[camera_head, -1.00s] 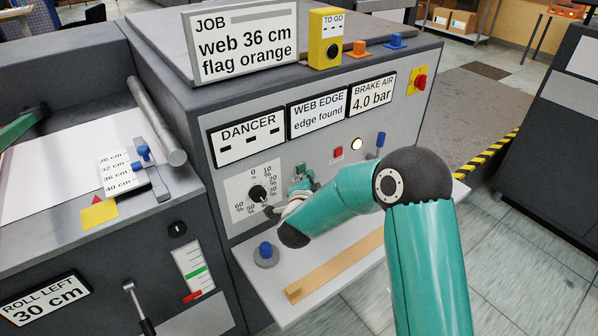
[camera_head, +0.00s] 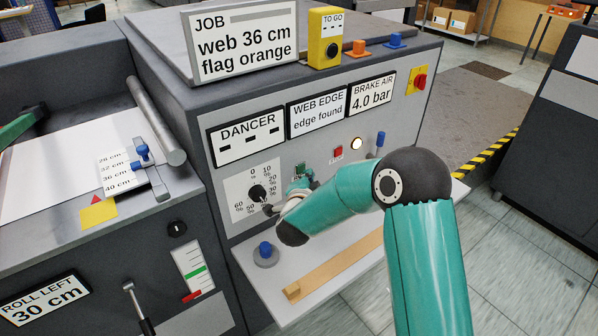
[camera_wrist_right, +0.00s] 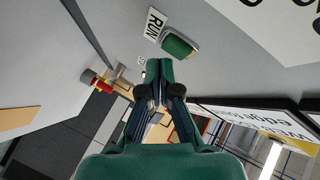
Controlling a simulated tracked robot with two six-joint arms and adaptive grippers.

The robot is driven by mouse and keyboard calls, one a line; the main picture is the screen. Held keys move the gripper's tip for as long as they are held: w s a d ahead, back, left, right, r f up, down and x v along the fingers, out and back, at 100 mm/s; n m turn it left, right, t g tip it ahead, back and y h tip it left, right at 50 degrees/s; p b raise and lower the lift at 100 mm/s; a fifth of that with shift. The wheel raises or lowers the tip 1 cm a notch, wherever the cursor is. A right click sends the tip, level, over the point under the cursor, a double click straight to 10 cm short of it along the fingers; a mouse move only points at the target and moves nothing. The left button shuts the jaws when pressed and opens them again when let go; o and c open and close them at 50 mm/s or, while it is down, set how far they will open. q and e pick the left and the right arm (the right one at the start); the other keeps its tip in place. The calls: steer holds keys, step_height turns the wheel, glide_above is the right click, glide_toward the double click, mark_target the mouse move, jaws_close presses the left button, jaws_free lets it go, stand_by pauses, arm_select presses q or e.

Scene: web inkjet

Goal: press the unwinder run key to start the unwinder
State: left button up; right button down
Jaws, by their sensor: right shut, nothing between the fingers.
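The unwinder run key is a small green key (camera_head: 300,169) on the grey front panel, below the WEB EDGE display. In the right wrist view the green key (camera_wrist_right: 178,46) stands beside a RUN label (camera_wrist_right: 155,23). My right gripper (camera_head: 307,180) is at the panel right by the key and partly covers it in the head view. In the right wrist view its fingertips (camera_wrist_right: 159,68) are shut and empty, just short of the key in the picture. I cannot tell whether they touch it.
A black percent dial (camera_head: 258,192) is left of the key. A red key (camera_head: 338,152), a lit lamp (camera_head: 356,143) and a blue-topped lever (camera_head: 380,140) are to its right. Below, a shelf (camera_head: 330,293) holds a wooden strip (camera_head: 335,266) and a blue knob (camera_head: 265,248).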

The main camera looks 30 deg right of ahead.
steer(key=shift+w, duration=0.25)
steer(key=shift+w, duration=0.4)
stand_by(0.7)
steer(key=shift+s+b, duration=0.1)
steer(key=shift+b, duration=0.2)
steer(key=shift+s+b, duration=0.4)
steer(key=shift+s, duration=0.35)
steer(key=s+b, duration=0.2)
steer(key=s, duration=0.3)
steer(key=shift+d, duration=0.2)
stand_by(0.6)
